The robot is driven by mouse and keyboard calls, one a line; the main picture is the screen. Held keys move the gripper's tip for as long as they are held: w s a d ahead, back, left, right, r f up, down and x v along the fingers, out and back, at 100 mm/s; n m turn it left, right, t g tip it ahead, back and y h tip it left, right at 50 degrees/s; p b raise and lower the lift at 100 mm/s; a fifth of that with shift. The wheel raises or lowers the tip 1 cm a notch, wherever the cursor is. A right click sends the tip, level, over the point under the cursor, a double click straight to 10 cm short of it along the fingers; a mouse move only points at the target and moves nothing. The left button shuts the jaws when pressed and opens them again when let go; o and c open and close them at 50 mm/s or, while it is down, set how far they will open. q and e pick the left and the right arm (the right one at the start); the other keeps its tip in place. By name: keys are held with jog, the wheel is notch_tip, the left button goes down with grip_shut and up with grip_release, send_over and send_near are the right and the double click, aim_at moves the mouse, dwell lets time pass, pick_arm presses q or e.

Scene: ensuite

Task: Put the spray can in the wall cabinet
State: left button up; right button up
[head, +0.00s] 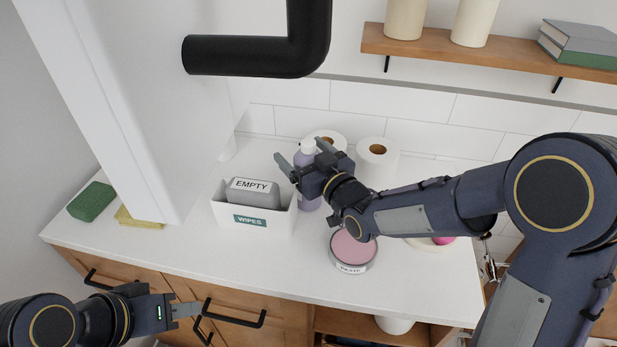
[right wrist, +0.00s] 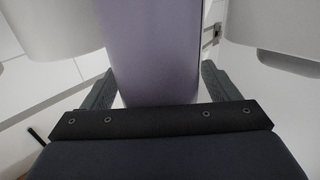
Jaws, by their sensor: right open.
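In the right wrist view the purple can (right wrist: 152,50) stands between the two open fingers, with a gap visible at each side. A tall white body (head: 125,95) at the upper left may be the wall cabinet; no interior shows. My left gripper (head: 188,310) is low at the front left, in front of the drawers, away from the can; its finger spacing is unclear.
A white wipes box (head: 264,228) holding a grey "EMPTY" pack is left of the can. Paper rolls (head: 377,160) stand right of it. A pink-topped tin (head: 352,250) is in front. A thick black bent bar (head: 255,56) hangs above. Sponges (head: 92,201) lie left.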

jog(key=shift+c, duration=0.3)
jog(key=c, duration=1.4)
jog(key=shift+r, duration=0.15)
jog(key=shift+c, duration=0.9)
